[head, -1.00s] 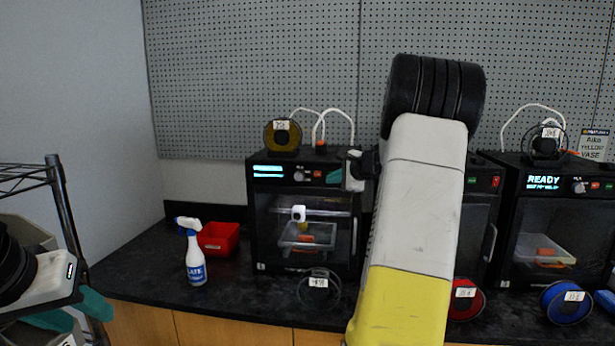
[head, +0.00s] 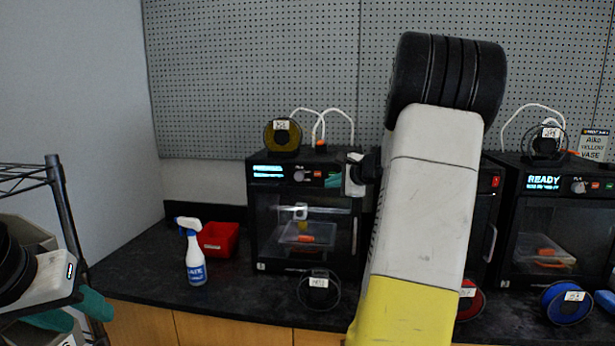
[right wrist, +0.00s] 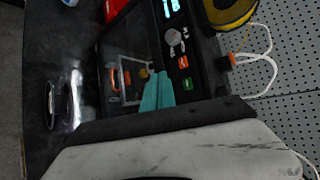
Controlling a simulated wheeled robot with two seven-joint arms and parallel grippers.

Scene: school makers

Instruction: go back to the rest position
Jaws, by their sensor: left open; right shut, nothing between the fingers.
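My left gripper (head: 72,312) is at the lower left corner of the head view, in front of the wire rack. Its teal fingers are apart and empty. My right gripper (head: 333,180) shows only in part beside my raised right arm, in front of the left printer's control panel. In the right wrist view its teal fingers (right wrist: 157,92) are together with nothing between them. The left printer (head: 305,215) stands behind it on the dark counter (head: 140,272). My right arm hides much of the middle printer (head: 490,215).
A spray bottle (head: 195,255) and a red bin (head: 218,240) stand left of the left printer. A clear spool (head: 319,290), a red spool (head: 470,300) and a blue spool (head: 566,303) stand along the counter front. A wire rack (head: 65,215) is at the left.

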